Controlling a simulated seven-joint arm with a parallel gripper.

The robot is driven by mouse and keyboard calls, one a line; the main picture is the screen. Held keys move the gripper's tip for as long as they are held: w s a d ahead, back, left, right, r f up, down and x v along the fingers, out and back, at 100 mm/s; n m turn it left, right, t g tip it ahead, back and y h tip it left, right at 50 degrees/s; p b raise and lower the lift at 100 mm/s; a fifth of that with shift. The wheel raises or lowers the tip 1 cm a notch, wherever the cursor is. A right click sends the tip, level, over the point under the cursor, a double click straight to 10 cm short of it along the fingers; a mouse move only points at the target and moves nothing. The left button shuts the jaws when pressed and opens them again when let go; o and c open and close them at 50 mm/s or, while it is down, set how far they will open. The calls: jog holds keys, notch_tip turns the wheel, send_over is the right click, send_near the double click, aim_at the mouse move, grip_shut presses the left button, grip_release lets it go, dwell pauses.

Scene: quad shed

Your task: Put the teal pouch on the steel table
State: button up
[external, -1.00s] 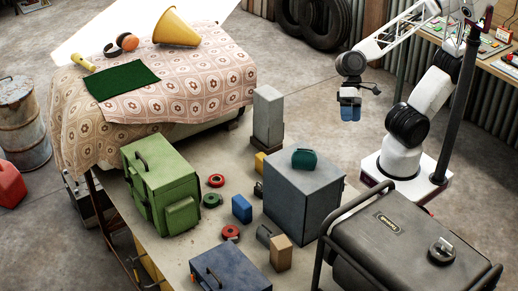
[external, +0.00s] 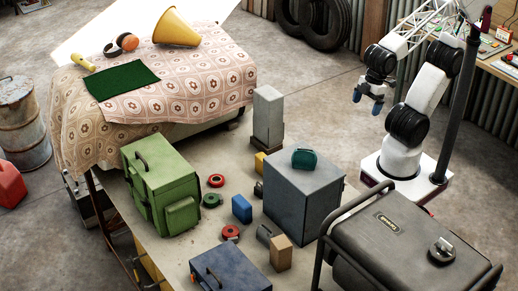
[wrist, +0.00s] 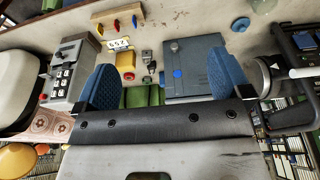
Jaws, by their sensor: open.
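The teal pouch (external: 304,158) lies on top of a grey box (external: 290,190) in the external view. My gripper (external: 367,101) hangs up and to the right of it in the picture, apart from it, in front of my arm. Its two blue fingers are spread with nothing between them. In the wrist view my gripper (wrist: 163,66) also shows open and empty. I cannot make out the pouch in the wrist view. A pale grey tabletop (external: 232,213) bears the grey box and other boxes; I cannot tell for sure that it is the steel table.
A green case (external: 160,185), a blue-grey case (external: 230,268), a tan block (external: 281,253) and a small blue box (external: 241,208) crowd the tabletop. A tall grey block (external: 268,115) stands behind. A dark generator (external: 400,245) is at right. A cloth-covered table (external: 195,95) is at left.

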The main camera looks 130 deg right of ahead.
jog(key=c, duration=0.4)
jog(key=shift+c, duration=0.2)
jog(key=shift+w, duration=0.1)
notch_tip(320, 180, up, 6)
jog(key=m+h, duration=0.3)
jog(key=m, duration=0.6)
send_over(306, 149)
jog(key=s+a, duration=0.1)
jog(key=shift+s+a+f+t, duration=0.15)
jog(key=shift+a+f+t, duration=0.05)
jog(key=shift+t, duration=0.1)
jog(key=shift+x, duration=1.35)
